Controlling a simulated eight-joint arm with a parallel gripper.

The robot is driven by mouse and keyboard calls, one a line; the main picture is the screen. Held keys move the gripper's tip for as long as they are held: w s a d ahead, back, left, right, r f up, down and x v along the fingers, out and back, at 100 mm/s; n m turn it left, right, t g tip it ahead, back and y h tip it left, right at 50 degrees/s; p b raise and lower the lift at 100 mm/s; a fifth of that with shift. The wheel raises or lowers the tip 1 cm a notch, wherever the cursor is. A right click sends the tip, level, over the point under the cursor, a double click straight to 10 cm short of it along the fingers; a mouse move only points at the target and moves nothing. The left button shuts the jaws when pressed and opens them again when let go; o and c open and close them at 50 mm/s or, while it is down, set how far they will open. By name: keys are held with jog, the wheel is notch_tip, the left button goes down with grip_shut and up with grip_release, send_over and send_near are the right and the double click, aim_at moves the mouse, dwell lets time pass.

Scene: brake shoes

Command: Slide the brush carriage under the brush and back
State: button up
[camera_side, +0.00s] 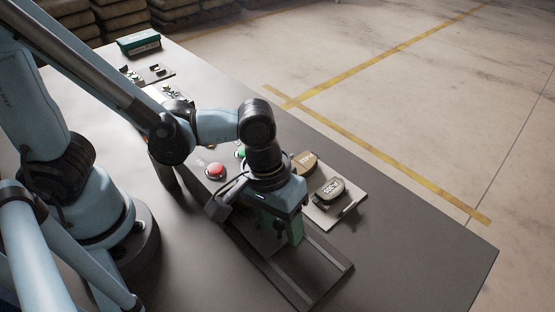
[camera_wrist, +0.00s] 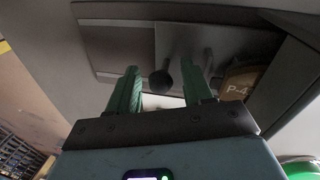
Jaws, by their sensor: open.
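My gripper (camera_side: 284,228) points down over the near part of the rail track (camera_side: 322,268) in the side view. Its two green fingers are apart in the wrist view (camera_wrist: 160,70). A dark round knob (camera_wrist: 160,82) shows between the fingers, with a gap on each side. It stands at a grey plate (camera_wrist: 125,45) that looks like the brush carriage. I cannot tell how high the fingertips are relative to the knob. In the side view my gripper hides the knob and most of the carriage. I cannot make out the brush.
Right of my gripper, a light plate (camera_side: 347,208) holds a tan block (camera_side: 304,162) and a grey block (camera_side: 330,190). A red button (camera_side: 215,171) and a green button (camera_side: 240,152) are behind it. A teal box (camera_side: 138,41) is at the far end. The table's near right is clear.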

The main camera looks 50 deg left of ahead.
notch_tip(320, 180, up, 12)
jog(key=a, duration=0.2)
jog(key=shift+s+a, duration=0.15)
jog(key=shift+s, duration=0.05)
dwell(0.5)
jog(key=shift+f, duration=0.1)
jog(key=d+m+y, duration=0.4)
jog(key=m, duration=0.5)
jog(key=shift+t, duration=0.4)
jog(key=shift+w+a+f, duration=0.1)
jog(key=shift+a+f, duration=0.2)
jog(key=shift+f, duration=1.7)
jog(key=shift+a+f, duration=0.35)
jog(key=shift+f, duration=1.7)
jog(key=shift+w+a+f, duration=0.1)
jog(key=shift+a+f, duration=0.2)
jog(key=shift+f, duration=1.7)
grip_shut()
